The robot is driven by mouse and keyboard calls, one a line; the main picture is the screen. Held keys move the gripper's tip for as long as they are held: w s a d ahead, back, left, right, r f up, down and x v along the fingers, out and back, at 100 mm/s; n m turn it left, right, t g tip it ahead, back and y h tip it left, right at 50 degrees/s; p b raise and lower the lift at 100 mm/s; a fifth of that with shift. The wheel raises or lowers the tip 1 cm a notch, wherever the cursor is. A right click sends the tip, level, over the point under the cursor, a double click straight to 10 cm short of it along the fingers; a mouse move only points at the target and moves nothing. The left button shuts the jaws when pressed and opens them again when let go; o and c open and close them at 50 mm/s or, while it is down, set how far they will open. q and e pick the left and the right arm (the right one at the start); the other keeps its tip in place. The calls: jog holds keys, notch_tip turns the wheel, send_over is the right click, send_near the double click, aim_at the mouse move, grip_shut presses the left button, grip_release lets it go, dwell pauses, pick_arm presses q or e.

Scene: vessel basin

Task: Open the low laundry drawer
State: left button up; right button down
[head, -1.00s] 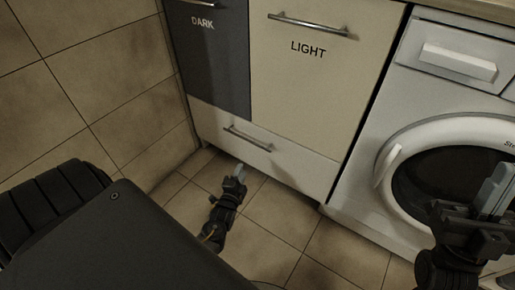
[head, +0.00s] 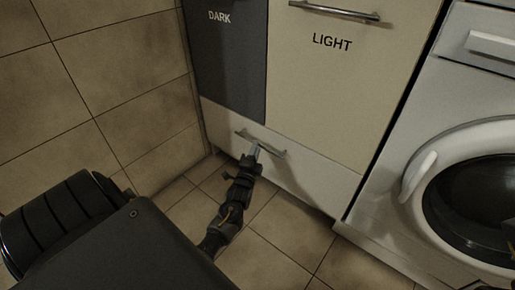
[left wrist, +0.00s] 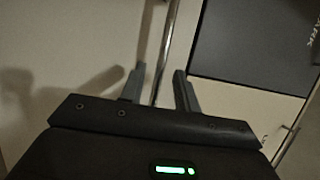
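The low laundry drawer (head: 315,180) is the white front at the bottom of the cabinet, below the DARK and LIGHT panels. It looks closed. Its metal bar handle (head: 273,149) runs across the upper part of the front. My left gripper (head: 254,149) is at the middle of this handle. In the left wrist view, the two fingers of my left gripper (left wrist: 158,82) are apart, and the handle bar (left wrist: 167,45) passes between them. I cannot tell whether either finger touches the bar. My right gripper is not clearly in view.
The dark-grey DARK panel (head: 228,65) and the cream LIGHT panel (head: 330,85) with its handle (head: 335,10) are above the drawer. A washing machine (head: 395,215) stands at the right. A tiled wall (head: 110,90) closes the left. Tiled floor (head: 290,225) in front is free.

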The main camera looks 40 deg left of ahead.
pick_arm(q)
jog(key=shift+b+x, duration=0.4)
jog(key=shift+x, duration=1.2)
grip_shut()
